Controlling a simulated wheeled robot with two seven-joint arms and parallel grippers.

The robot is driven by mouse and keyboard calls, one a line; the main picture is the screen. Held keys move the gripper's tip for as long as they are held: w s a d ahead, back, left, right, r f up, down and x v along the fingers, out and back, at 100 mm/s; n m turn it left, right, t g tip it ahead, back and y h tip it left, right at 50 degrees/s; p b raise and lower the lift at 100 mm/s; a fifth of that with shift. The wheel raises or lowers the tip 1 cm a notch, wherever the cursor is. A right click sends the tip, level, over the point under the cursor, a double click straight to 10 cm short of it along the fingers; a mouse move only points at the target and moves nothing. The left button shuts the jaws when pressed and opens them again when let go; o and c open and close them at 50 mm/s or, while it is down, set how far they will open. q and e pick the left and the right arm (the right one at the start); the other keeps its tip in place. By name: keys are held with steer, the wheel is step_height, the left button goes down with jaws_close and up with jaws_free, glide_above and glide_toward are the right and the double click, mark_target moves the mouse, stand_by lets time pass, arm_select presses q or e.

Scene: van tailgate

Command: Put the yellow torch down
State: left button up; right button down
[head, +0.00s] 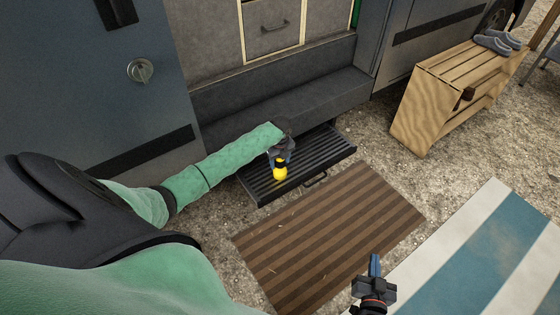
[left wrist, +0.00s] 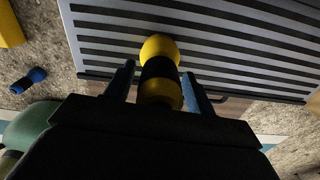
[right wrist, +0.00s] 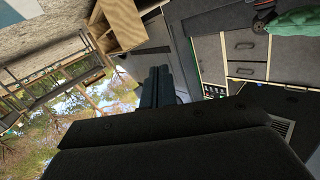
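The yellow torch (head: 280,174), with a black middle band, is at the dark ribbed step (head: 262,188) below the van opening. In the left wrist view the torch (left wrist: 160,48) is between the fingers of my left gripper (left wrist: 160,80). A narrow gap shows on each side, so the fingers look open around it. In the head view my left gripper (head: 279,157) is just above the torch. I cannot tell for certain whether its base touches the step. My right gripper (head: 375,265) is shut and empty over the ground at the lower right; its fingers are together in the right wrist view (right wrist: 157,85).
A brown striped mat (head: 330,235) lies in front of the step. A wooden crate bench (head: 440,95) with grey shoes (head: 495,43) stands at the right. A blue and white striped rug (head: 480,255) lies at the lower right. The van sill (head: 280,90) is behind the step.

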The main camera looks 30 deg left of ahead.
arm_select(q)
steer(key=shift+r, duration=0.15)
steer(key=shift+r, duration=0.35)
step_height(320, 180, up, 6)
steer(key=shift+f+p, duration=0.2)
steer(key=shift+p, duration=0.25)
step_height(320, 180, up, 6)
steer(key=shift+f+p, duration=0.15)
steer(key=shift+p, duration=0.2)
steer(key=s+d+f+n+t+h, duration=0.15)
steer(key=s+d+f+n, duration=0.25)
steer(key=s+d+f, duration=0.45)
steer(key=s+d+f+n+t+h, duration=0.15)
steer(key=s+d+f+n, duration=0.4)
steer(key=d+f, duration=0.6)
steer(key=s+d+r+n+t+h, duration=0.1)
steer(key=s+d+n+t, duration=0.5)
steer(key=s+d+n, duration=0.6)
steer(key=s+d, duration=0.6)
steer(key=s, duration=0.2)
steer(key=shift+d+r, duration=0.2)
arm_select(e)
steer(key=s+f+g, duration=0.3)
steer(key=s+f, duration=0.2)
steer(key=f, duration=0.3)
steer(key=s+d+f+g+h, duration=0.1)
steer(key=s+f+g, duration=0.2)
steer(key=f, duration=0.6)
steer(key=shift+s+g, duration=0.3)
steer(key=shift+s, duration=0.55)
